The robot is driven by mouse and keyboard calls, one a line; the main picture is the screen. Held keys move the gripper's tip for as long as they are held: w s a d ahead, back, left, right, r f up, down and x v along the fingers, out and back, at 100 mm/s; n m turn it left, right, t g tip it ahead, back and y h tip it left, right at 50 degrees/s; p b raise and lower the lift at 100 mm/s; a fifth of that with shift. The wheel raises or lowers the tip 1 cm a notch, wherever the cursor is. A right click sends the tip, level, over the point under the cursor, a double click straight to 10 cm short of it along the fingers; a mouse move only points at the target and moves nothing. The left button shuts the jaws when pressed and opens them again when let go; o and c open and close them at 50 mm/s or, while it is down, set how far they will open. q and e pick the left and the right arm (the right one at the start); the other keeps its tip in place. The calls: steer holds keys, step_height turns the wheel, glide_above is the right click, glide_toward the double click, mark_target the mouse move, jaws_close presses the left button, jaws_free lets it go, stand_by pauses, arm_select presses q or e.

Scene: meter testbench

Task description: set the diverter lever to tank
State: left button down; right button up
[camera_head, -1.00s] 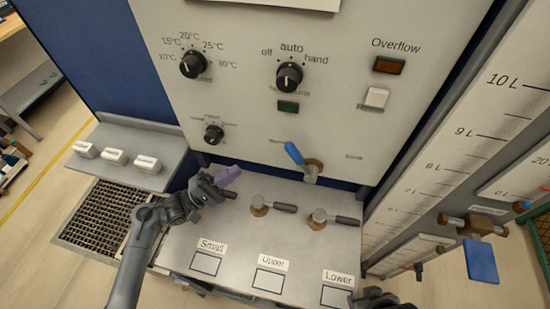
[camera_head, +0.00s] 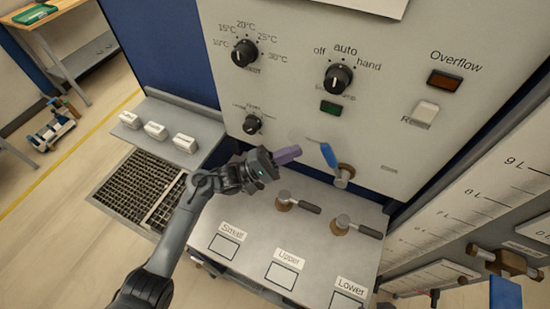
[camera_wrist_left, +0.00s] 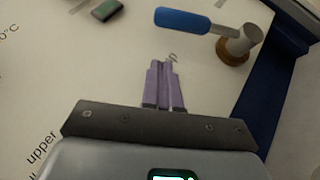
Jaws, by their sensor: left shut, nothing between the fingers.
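The diverter lever (camera_head: 329,156) has a blue handle on a brass and steel pivot (camera_head: 344,174) low on the grey panel. Its handle points up and to the left in the head view. In the left wrist view the blue handle (camera_wrist_left: 182,21) lies beyond the fingertips, with the pivot (camera_wrist_left: 236,46) to its right. My left gripper (camera_head: 297,151) has purple fingers and is shut and empty, just left of the handle. A gap shows between the fingertips (camera_wrist_left: 164,66) and the handle in the wrist view. The label beside the lever is partly hidden by the fingers. My right gripper is not in view.
Knobs (camera_head: 338,78) and a white Reset button (camera_head: 426,111) are on the panel above. A sight scale (camera_head: 500,180) stands at right. A floor grate (camera_head: 137,184) lies at left.

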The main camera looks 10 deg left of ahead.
mark_target(335, 165)
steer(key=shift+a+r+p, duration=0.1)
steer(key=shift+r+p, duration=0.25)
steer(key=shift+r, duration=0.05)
arm_select(q)
steer(key=d+r, duration=0.1)
steer(key=d, duration=0.2)
steer(key=s+d+r, duration=0.1)
steer(key=shift+d+r, duration=0.3)
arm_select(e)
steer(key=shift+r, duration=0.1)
